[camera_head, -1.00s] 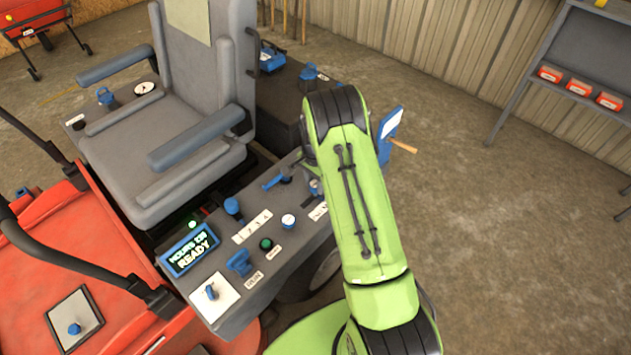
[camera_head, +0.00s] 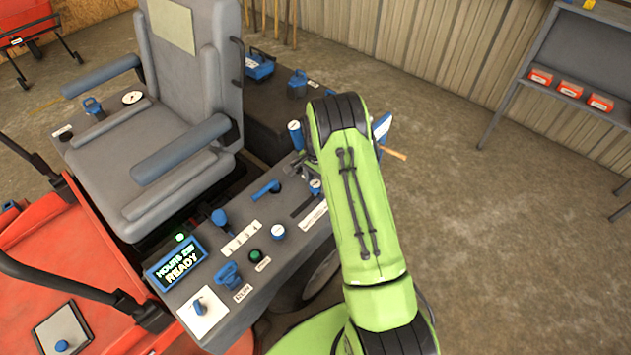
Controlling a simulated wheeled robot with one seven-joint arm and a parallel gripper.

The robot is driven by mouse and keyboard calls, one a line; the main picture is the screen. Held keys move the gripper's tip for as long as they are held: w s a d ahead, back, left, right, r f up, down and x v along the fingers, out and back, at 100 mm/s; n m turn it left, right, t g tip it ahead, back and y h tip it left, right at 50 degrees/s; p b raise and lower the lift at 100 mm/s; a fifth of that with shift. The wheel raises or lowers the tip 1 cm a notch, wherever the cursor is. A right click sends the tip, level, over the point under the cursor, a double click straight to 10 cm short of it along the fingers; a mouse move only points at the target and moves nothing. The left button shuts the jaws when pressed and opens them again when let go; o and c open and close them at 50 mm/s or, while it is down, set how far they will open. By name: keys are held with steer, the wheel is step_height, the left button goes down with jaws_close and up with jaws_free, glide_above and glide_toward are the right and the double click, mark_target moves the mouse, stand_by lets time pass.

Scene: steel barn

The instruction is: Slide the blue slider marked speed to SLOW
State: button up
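A blue knob with a pale top (camera_head: 315,187) stands by a dark slot in the grey side console (camera_head: 275,290), just left of my green arm. It may be the speed slider; a white label (camera_head: 313,217) lies along the slot, but its print is too small to read. The right end of the slot area is partly covered by my arm.
The console also bears a blue lever (camera_head: 266,188), a green button (camera_head: 255,256), a blue-framed READY display (camera_head: 175,263) and a blue toggle (camera_head: 200,305). The grey seat (camera_head: 135,160) stands left. A shelf with red boxes (camera_head: 570,88) is at right; the floor between is clear.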

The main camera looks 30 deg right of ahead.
steer(key=shift+o, duration=0.3)
steer(key=shift+a, duration=0.15)
step_height(320, 180, up, 16)
steer(key=p, duration=0.4)
steer(key=shift+f, duration=0.15)
step_height(320, 180, up, 13)
steer(key=n+t+p, duration=0.2)
steer(key=n, duration=0.1)
glide_above(316, 182)
steer(key=s+a, duration=0.4)
steer(key=s, duration=0.1)
steer(key=s+a+r+n+p, duration=0.2)
steer(key=s+a+r+n, duration=0.15)
steer(key=s+r, duration=0.4)
steer(key=s+a+r+n+t+p, duration=0.1)
steer(key=s+a+r+n, duration=0.1)
steer(key=s, duration=0.7)
steer(key=s+a+r+n+t+p, duration=0.2)
steer(key=s+n, duration=0.3)
steer(key=s, duration=0.4)
steer(key=shift+a+r+t, duration=0.3)
steer(key=shift+a+r, duration=0.05)
steer(key=shift+r, duration=0.35)
